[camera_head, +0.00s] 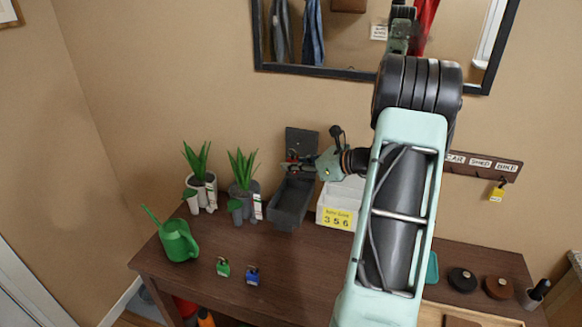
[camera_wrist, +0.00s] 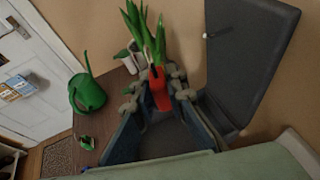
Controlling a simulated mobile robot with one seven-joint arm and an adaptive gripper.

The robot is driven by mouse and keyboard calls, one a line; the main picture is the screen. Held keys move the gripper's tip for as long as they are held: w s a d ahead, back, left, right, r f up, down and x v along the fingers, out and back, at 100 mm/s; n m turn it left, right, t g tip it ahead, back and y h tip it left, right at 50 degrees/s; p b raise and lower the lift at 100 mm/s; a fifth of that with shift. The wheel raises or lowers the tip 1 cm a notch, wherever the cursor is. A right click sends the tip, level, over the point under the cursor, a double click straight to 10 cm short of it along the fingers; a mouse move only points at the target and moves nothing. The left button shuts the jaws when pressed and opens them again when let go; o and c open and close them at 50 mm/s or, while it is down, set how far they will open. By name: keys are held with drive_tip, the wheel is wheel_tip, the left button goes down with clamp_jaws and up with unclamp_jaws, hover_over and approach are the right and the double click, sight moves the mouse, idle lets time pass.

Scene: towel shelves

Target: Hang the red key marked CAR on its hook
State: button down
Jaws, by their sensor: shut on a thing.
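My gripper (camera_head: 297,164) is above the open dark grey box (camera_head: 289,203), in front of its raised lid. In the wrist view my gripper (camera_wrist: 158,92) is shut on the red key (camera_wrist: 159,88), whose red tag shows between the fingers; its lettering cannot be read. A little red also shows at the fingertips in the head view. My arm covers the rack's left end, and the CAR hook cannot be made out. A yellow key (camera_head: 496,194) hangs under BIKE.
A green key (camera_head: 223,267) and a blue key (camera_head: 252,275) lie on the wooden table (camera_head: 190,285). Two potted plants (camera_head: 244,180) and a green watering can (camera_head: 177,241) stand left. A white holder (camera_head: 342,196) with a yellow note is right of the box. A mirror hangs above.

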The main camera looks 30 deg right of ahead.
drive_tip(key=w+d, duration=0.4)
drive_tip(key=d, duration=0.1)
drive_tip(key=shift+w+f+p, duration=0.15)
drive_tip(key=shift+f+p, duration=0.15)
drive_tip(key=shift+f, duration=0.05)
idle(0.4)
